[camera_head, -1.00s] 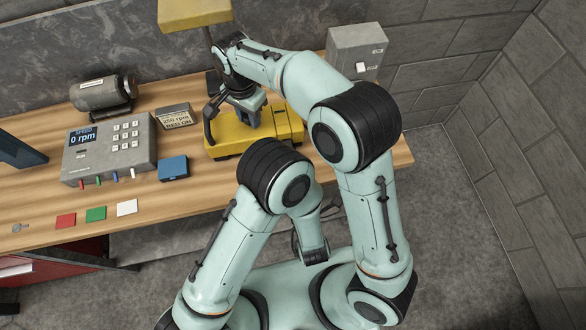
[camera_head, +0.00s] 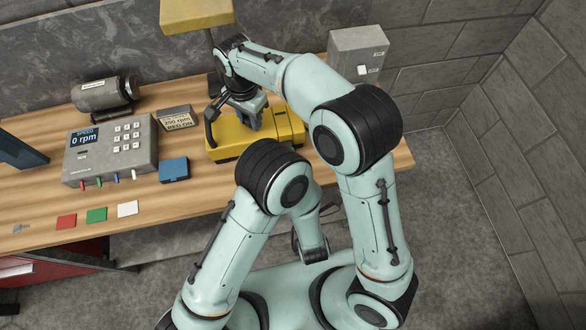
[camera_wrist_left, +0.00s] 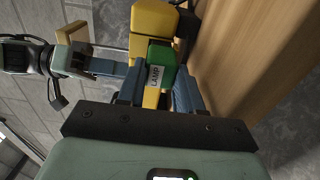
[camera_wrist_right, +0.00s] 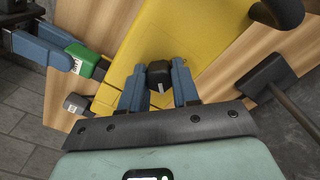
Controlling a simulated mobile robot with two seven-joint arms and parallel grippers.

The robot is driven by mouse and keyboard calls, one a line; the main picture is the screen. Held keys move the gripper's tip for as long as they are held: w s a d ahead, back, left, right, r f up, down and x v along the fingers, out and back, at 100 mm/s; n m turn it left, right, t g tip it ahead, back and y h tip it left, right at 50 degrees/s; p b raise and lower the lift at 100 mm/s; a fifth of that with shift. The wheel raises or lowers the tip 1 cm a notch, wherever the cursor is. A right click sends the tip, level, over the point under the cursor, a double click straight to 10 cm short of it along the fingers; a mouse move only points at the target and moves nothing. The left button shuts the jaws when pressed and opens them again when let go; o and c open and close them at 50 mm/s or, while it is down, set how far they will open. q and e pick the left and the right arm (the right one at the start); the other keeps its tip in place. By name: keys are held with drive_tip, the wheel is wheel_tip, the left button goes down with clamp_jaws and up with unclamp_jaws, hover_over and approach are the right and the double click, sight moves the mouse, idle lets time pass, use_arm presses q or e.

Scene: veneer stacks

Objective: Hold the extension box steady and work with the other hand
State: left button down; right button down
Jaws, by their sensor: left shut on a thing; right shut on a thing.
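The yellow extension box (camera_head: 228,138) lies on the bench in the head view. It also shows in the right wrist view (camera_wrist_right: 190,35) and the left wrist view (camera_wrist_left: 152,28). My left gripper (camera_wrist_left: 157,82) is shut on a green plug (camera_wrist_left: 160,56) labelled LAMP, at the box's edge. How far either plug is seated I cannot tell. My left gripper is hidden in the head view. A second dark labelled plug (camera_wrist_right: 76,103) is beside the box edge.
A grey control box (camera_head: 110,155) reading 0 rpm, a motor (camera_head: 103,94), a sign (camera_head: 178,119) and a blue block (camera_head: 174,170) stand left of the extension box. Red, green and white cards lie near the front edge. A grey switch box (camera_head: 357,52) stands behind.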

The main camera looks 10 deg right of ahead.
use_arm(q)
drive_tip(key=shift+w, duration=0.7)
drive_tip(key=c, duration=0.7)
unclamp_jaws()
drive_tip(key=shift+o, duration=0.2)
drive_tip(key=s, duration=0.4)
drive_tip(key=shift+s+d+r, duration=0.2)
drive_tip(key=shift+s+d, duration=0.1)
drive_tip(key=shift+s, duration=0.1)
drive_tip(key=w+d+r+m+g+h, duration=0.45)
drive_tip(key=r+h, duration=0.25)
drive_tip(key=r, duration=0.2)
drive_tip(key=w+d+r+m+g+h, duration=0.35)
drive_tip(key=r+m+h, duration=0.3)
drive_tip(key=r, duration=0.25)
drive_tip(key=s+a+r+m+g+h, duration=0.3)
drive_tip(key=r+m+g, duration=0.3)
drive_tip(key=g, duration=0.3)
drive_tip(key=shift+s+a+r+m+g+h, duration=0.3)
drive_tip(key=shift+s+m+h, duration=0.2)
drive_tip(key=shift+s+h, duration=0.2)
